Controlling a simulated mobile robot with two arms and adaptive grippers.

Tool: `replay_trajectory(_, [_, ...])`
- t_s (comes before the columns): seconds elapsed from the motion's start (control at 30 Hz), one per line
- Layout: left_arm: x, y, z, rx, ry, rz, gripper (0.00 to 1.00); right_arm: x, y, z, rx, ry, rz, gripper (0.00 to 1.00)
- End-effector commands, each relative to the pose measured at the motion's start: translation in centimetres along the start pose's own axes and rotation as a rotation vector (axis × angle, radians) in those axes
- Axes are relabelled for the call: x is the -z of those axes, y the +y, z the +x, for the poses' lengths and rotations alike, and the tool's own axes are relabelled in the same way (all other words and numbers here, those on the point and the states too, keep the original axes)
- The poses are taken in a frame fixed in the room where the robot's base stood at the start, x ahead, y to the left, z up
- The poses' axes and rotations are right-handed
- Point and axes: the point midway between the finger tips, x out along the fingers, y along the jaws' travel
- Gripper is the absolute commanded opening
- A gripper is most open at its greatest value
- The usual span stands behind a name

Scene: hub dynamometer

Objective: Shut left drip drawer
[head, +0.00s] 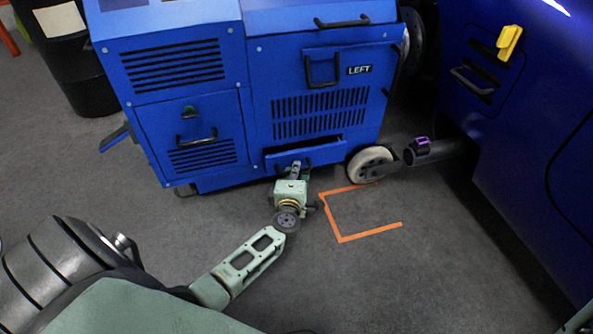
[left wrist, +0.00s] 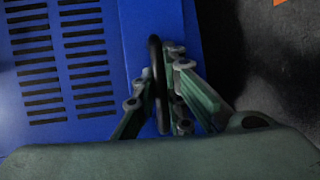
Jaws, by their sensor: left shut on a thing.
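The left drip drawer (head: 322,150) is low on the blue dynamometer unit, under the panel marked LEFT. It stands a little out, with a dark gap showing along its top. My left gripper (head: 294,170) is in front of the drawer and shut on its black handle. In the left wrist view the handle (left wrist: 158,85) runs between the fingers of the left gripper (left wrist: 160,95). The fingers partly hide the handle and the drawer front. My right gripper is not in view.
The blue dynamometer unit (head: 190,65) stands on grey floor. A caster wheel (head: 370,164) and an orange floor outline (head: 341,240) are right of the gripper. A black drum (head: 75,60) is at back left.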

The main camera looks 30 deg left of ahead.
Motion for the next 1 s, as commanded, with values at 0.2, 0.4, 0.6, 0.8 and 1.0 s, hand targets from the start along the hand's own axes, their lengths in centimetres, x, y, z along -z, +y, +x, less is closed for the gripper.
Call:
replay_trajectory(0.2, [0.0, 0.0, 0.0, 0.0, 0.0, -0.003, 0.0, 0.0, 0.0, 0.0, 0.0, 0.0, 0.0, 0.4])
replay_trajectory(0.4, [0.1, 0.0, 0.1, 0.0, 0.001, -0.004, 0.0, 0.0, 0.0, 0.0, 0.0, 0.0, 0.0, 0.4])
replay_trajectory(0.6, [1.2, 0.6, 2.8, -0.002, 0.002, -0.004, 0.0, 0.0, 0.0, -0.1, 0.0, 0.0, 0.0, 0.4])
replay_trajectory(0.8, [1.7, 0.9, 4.2, 0.001, 0.0, -0.005, 0.0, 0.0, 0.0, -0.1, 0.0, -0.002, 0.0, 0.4])
replay_trajectory(1.0, [1.8, 1.0, 4.3, -0.001, 0.002, -0.006, 0.0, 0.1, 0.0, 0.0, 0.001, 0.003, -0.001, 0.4])
